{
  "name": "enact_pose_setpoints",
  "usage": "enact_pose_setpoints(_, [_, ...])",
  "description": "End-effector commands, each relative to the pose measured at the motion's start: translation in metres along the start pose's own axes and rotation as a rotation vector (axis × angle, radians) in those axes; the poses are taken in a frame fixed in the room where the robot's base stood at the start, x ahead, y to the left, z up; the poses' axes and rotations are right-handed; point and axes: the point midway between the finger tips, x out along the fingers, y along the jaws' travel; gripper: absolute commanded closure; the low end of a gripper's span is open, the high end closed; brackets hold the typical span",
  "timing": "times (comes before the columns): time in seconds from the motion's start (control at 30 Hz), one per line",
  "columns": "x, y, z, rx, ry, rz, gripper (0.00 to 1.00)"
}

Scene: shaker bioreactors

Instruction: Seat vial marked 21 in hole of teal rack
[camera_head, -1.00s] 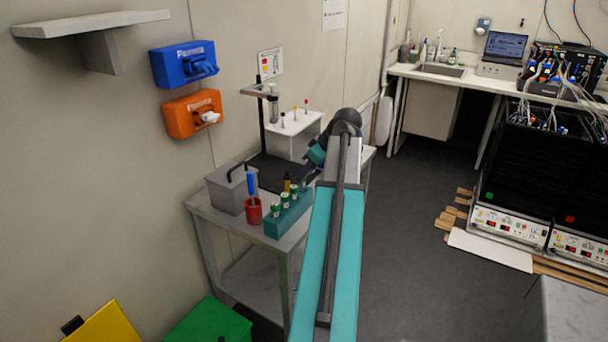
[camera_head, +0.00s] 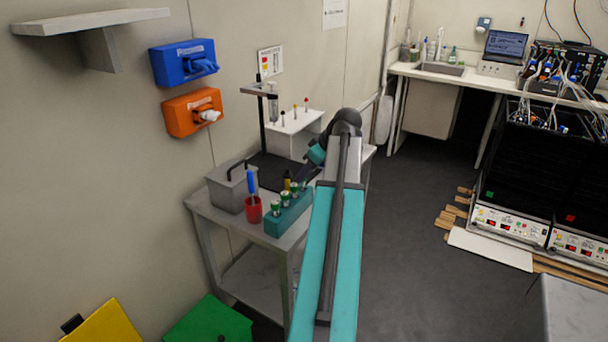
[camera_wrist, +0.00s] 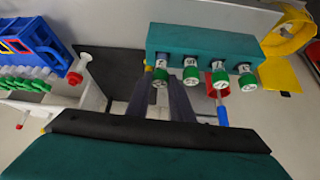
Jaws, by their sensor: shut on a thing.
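The teal rack (camera_head: 290,218) stands on the front of the grey table and holds green-capped vials (camera_head: 276,208) in a row. In the wrist view the teal rack (camera_wrist: 205,40) is at top centre, with its vials (camera_wrist: 220,78) showing labelled white ends. My gripper (camera_wrist: 163,95) is shut on the leftmost green-capped vial (camera_wrist: 160,78), in line with the others at the rack's end. Its mark is too small to read, and I cannot tell how deep it sits in its hole. In the head view my arm partly hides the gripper.
A red cup (camera_head: 253,211) with a blue-handled tool stands left of the rack. Open floor lies to the right.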

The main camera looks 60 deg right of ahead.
Motion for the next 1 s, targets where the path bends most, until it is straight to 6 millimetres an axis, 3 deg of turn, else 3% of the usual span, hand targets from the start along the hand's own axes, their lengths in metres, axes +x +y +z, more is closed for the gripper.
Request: enact_pose_setpoints(1.0, [0.0086, 0.0001, 0.0057, 0.000, 0.000, 0.000, 1.00])
